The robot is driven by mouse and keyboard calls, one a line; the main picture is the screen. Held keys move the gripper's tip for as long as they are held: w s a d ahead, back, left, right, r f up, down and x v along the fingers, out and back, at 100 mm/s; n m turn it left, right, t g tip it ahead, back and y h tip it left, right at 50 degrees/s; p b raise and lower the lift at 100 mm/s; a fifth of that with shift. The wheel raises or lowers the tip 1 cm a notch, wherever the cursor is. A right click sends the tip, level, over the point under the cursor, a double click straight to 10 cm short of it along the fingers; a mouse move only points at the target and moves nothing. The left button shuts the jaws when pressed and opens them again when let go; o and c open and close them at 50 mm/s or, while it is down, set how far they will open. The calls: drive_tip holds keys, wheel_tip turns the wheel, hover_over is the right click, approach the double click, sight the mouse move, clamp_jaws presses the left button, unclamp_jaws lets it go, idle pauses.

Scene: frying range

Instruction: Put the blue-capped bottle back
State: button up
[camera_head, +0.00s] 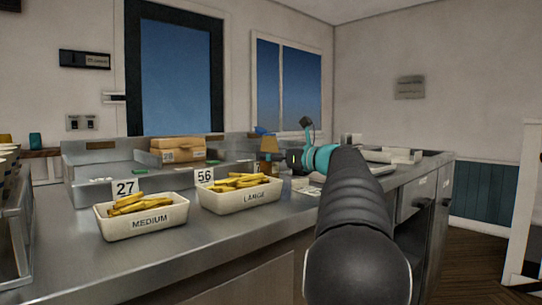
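A small amber-brown bottle-like thing (269,146) stands towards the back of the steel counter, just left of my arm's far end. A small blue patch (262,131) shows at its upper left; it looks like a cap, but I cannot tell for sure that it belongs to it. My gripper (291,160) is a small dark shape at the end of my arm, close to the right of the brown thing. Its fingers are too small and too much covered by the arm to tell whether they touch or hold anything.
Two white tubs of fries, MEDIUM (147,224) and LARGE (243,199), stand on the steel counter (75,255), left of my arm. A cardboard box (178,149) sits behind them. Pale trays (392,156) lie at the right. Open floor lies at far right.

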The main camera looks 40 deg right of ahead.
idle(0.3)
drive_tip(key=shift+s+r, duration=0.1)
drive_tip(key=shift+r, duration=0.05)
drive_tip(key=v, duration=1.2)
idle(0.9)
